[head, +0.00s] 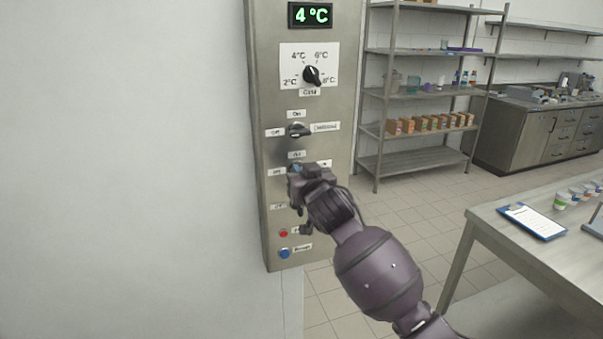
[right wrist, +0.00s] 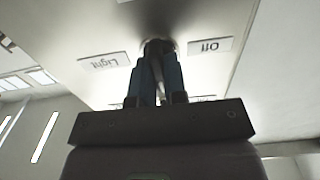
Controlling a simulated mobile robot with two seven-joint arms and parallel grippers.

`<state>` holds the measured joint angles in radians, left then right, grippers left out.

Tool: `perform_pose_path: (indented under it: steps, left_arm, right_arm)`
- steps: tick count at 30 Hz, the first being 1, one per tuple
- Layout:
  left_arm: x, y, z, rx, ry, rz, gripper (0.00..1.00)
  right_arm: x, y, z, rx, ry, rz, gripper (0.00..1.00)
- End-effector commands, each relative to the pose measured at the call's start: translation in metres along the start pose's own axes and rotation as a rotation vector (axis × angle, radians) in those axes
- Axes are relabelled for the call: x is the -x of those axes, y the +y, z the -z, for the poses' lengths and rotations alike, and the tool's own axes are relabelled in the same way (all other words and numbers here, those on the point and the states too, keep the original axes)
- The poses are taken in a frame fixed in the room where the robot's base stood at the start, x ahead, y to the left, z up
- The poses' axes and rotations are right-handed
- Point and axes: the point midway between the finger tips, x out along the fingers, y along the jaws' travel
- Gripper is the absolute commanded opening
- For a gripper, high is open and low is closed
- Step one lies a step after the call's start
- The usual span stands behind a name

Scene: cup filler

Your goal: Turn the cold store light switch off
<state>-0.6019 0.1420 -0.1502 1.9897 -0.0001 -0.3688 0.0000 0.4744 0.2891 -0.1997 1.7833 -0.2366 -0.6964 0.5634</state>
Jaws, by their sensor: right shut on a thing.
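The steel control panel (head: 312,190) stands in front of me on the white wall. Its light switch is a small dark knob, seen at the fingertips in the right wrist view (right wrist: 163,44). There the "Light" label (right wrist: 104,62) and the "Off" label (right wrist: 211,46) appear upside down on either side of it. My right gripper (head: 295,174) is at the panel, its blue fingers (right wrist: 157,62) shut on this knob. The fingers hide most of the knob, so I cannot tell which way it points. My left gripper is out of view.
Above are another switch (head: 299,130), the temperature dial (head: 312,75) and a "4°C" display (head: 311,15). Below are a red button (head: 283,233) and a blue button (head: 284,253). A steel table (head: 500,235) stands at right, with shelves (head: 425,92) behind.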

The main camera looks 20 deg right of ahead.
Motion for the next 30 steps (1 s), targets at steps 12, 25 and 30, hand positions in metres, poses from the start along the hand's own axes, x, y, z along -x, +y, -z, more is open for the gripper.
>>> perform_pose_path:
  steps: [12, 25, 30]
  left_arm:
    - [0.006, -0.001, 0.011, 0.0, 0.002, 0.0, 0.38]
    - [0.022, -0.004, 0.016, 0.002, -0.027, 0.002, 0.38]
    - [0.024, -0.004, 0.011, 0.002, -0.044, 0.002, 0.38]
  right_arm:
    - [0.0, -0.001, 0.001, 0.114, -0.002, 0.0, 0.0]
    - [0.0, -0.002, 0.001, 0.49, -0.003, 0.0, 0.0]
    - [0.0, -0.003, -0.001, 0.653, -0.001, 0.001, 0.0]
